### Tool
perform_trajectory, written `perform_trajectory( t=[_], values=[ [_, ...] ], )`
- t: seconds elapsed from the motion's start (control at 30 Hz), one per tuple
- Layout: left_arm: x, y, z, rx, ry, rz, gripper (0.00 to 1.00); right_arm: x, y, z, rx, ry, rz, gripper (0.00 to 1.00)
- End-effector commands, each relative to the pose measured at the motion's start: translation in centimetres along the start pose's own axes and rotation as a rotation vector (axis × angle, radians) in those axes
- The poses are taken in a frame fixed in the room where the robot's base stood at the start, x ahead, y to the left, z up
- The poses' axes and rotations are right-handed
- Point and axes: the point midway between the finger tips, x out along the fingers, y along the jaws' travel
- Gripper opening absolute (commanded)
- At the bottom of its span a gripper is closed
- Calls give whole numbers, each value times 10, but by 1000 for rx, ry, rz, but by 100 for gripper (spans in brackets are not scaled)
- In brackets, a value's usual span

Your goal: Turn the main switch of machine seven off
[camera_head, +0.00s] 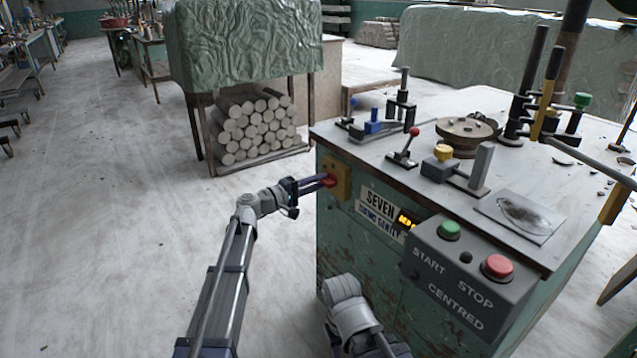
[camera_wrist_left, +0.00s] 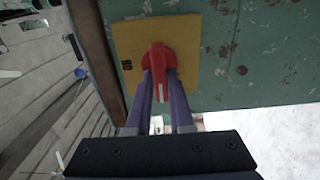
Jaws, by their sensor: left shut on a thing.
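The main switch is a red rotary handle (camera_head: 329,180) on a yellow plate (camera_head: 343,178), on the left end of the green machine marked SEVEN (camera_head: 380,197). In the left wrist view the red handle (camera_wrist_left: 159,68) stands out from the yellow plate (camera_wrist_left: 190,38). My left gripper (camera_head: 322,181) reaches in from the left and is shut on the red handle, one purple finger on each side of it (camera_wrist_left: 161,82). The mark on the plate is too small to read surely. My right arm shows at the bottom of the head view, but its gripper's fingers do not show.
A grey box (camera_head: 440,262) with a green START button (camera_head: 449,229) and a red STOP button (camera_head: 497,267) juts from the machine's front. Levers and tools stand on its top (camera_head: 420,178). A covered rack (camera_head: 250,50) of clay logs stands behind.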

Motion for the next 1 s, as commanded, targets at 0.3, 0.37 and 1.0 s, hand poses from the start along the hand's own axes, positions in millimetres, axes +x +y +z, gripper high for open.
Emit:
perform_trajectory(
  t=[0.3,0.37,1.0],
  values=[
    [-1,-1,0,-14,1,-1,0,0,0,0,0,0,0,50],
    [-1,-1,0,-14,1,-1,0,0,0,0,0,0,0,50],
    [-1,0,0,-13,0,0,50,0,0,0,0,0,0,50]
  ],
)
